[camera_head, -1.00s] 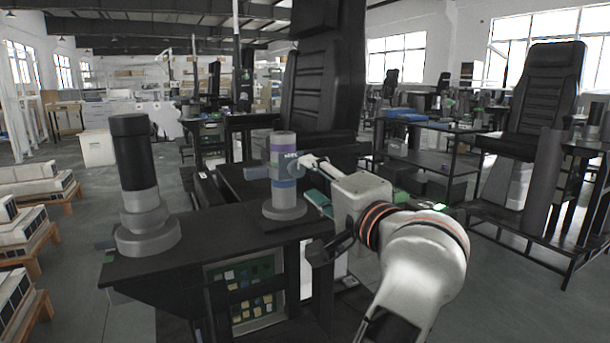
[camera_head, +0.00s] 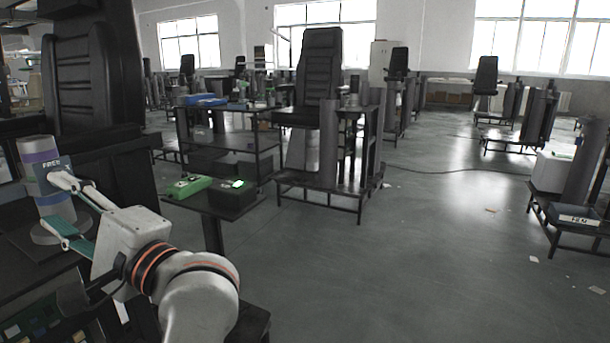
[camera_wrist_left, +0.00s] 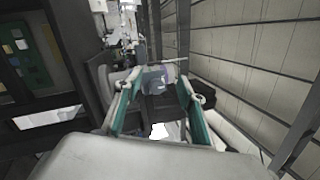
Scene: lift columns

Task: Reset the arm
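My left arm comes in at the lower left of the head view, with a white wrist and orange rings. My left gripper (camera_head: 52,202) is open, its teal-padded fingers spread apart. It is in front of a grey lift column with a purple band (camera_head: 42,192) and a small label. In the left wrist view, my left gripper (camera_wrist_left: 160,82) shows both fingers apart with nothing held. The column's purple-grey body (camera_wrist_left: 166,74) shows beyond the fingertips; I cannot tell if they touch. My right gripper is out of view.
Another low platform (camera_head: 572,218) is at the far right.

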